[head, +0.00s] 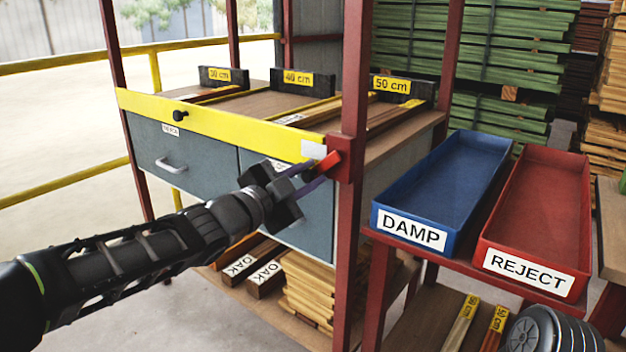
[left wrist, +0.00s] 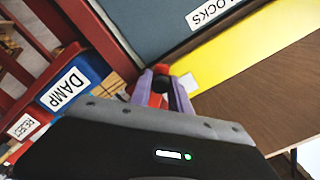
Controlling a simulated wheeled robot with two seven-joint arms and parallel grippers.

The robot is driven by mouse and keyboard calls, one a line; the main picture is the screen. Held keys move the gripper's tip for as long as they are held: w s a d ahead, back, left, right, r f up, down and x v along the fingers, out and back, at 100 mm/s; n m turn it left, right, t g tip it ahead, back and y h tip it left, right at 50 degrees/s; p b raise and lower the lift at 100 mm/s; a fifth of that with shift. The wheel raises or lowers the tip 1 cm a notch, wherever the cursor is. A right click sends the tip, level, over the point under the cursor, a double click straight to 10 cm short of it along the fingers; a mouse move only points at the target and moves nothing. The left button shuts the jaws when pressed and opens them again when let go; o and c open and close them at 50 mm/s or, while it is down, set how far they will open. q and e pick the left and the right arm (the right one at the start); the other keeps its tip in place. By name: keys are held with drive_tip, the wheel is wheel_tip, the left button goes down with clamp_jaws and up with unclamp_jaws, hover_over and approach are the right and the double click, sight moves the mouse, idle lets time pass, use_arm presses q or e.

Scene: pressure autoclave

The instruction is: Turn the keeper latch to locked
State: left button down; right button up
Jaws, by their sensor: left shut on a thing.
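The keeper latch (head: 329,162) is a small red piece on the dark red post (head: 354,90), at the right end of the yellow bar (head: 210,122). My left gripper (head: 317,171) reaches it from the front left. It is shut on the latch, with its purple fingers on either side. In the left wrist view the red latch (left wrist: 159,88) shows between the two fingertips (left wrist: 163,84), close to the end of the yellow bar (left wrist: 250,65). The fingers partly hide the latch, so its exact angle is hard to tell. My right gripper is not in view.
Grey drawers (head: 175,160) sit below the bar. A blue DAMP tray (head: 459,244) and a red REJECT tray (head: 480,256) stand right of the post. Wood pieces lie on the bench top (head: 240,104) behind the bar and on the lower shelf.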

sight(314, 150)
use_arm(q)
drive_tip(key=m, duration=0.1)
drive_tip(key=r+m, duration=0.1)
drive_tip(key=m, duration=0.1)
drive_tip(key=shift+w+a+r+m, duration=0.2)
drive_tip(key=shift+w+a+m, duration=0.1)
drive_tip(key=shift+a+m, duration=0.1)
drive_tip(key=shift+w+a+r+m, duration=0.1)
drive_tip(key=shift+r+m, duration=0.45)
drive_tip(key=shift+m, duration=0.7)
drive_tip(key=shift+w+a+r+m, duration=0.1)
drive_tip(key=shift+r+m, duration=0.45)
drive_tip(key=shift+m, duration=0.7)
drive_tip(key=c, duration=1.2)
unclamp_jaws()
drive_tip(key=shift+c, duration=0.2)
drive_tip(key=shift+s, duration=0.1)
